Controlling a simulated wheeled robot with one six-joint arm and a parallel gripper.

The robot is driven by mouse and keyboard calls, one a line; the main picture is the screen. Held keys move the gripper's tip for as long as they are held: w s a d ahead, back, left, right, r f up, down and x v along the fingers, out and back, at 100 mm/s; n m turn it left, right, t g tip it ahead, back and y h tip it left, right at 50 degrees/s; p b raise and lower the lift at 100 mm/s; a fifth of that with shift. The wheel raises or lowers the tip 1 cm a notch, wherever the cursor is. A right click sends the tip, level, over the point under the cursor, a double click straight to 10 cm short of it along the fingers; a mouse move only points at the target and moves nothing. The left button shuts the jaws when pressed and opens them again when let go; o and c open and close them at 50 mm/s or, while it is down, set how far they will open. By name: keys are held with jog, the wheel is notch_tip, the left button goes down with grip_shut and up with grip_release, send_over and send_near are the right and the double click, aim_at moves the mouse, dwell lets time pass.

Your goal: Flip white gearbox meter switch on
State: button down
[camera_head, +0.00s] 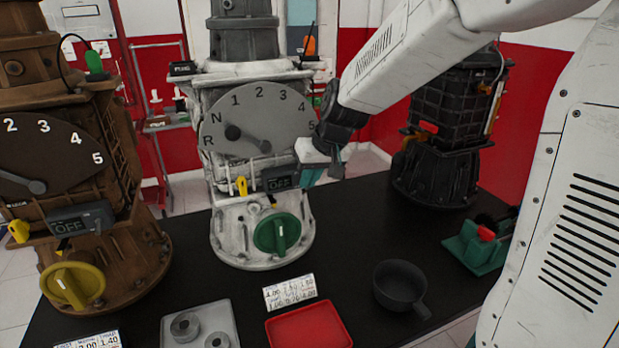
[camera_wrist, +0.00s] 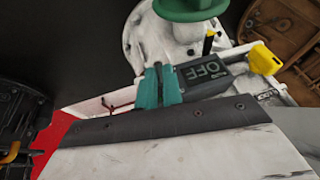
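The white gearbox (camera_head: 217,170) stands at the middle of the black table, with a grey dial above and a green knob (camera_head: 277,233) below. Its dark meter box (camera_head: 279,179) reads OFF; the meter also shows in the wrist view (camera_wrist: 203,72). A yellow switch (camera_head: 242,186) sticks out at the meter's left end. The wrist view shows this switch (camera_wrist: 264,59) at the far end of the meter from my gripper. My gripper (camera_head: 313,176) is right of the meter. Its teal fingertips (camera_wrist: 158,86) are together with nothing visible between them, close beside the meter's end.
A brown gearbox (camera_head: 120,240) with its own OFF meter (camera_head: 80,219) stands at the left. A black gearbox (camera_head: 440,140) stands behind right. A red tray (camera_head: 309,328), grey tray (camera_head: 207,316), dark cup (camera_head: 400,286) and green holder (camera_head: 478,246) are in front.

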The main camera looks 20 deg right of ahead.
jog(key=shift+w+r+g, duration=0.2)
jog(key=shift+r+g, duration=0.05)
jog(key=shift+g, duration=0.75)
jog(key=shift+w+r+g, duration=0.2)
jog(key=shift+r+g, duration=0.05)
jog(key=shift+g, duration=0.75)
jog(key=c, duration=1.5)
grip_release()
jog(key=shift+c, duration=0.2)
jog(key=v, duration=0.7)
jog(key=shift+r, duration=0.4)
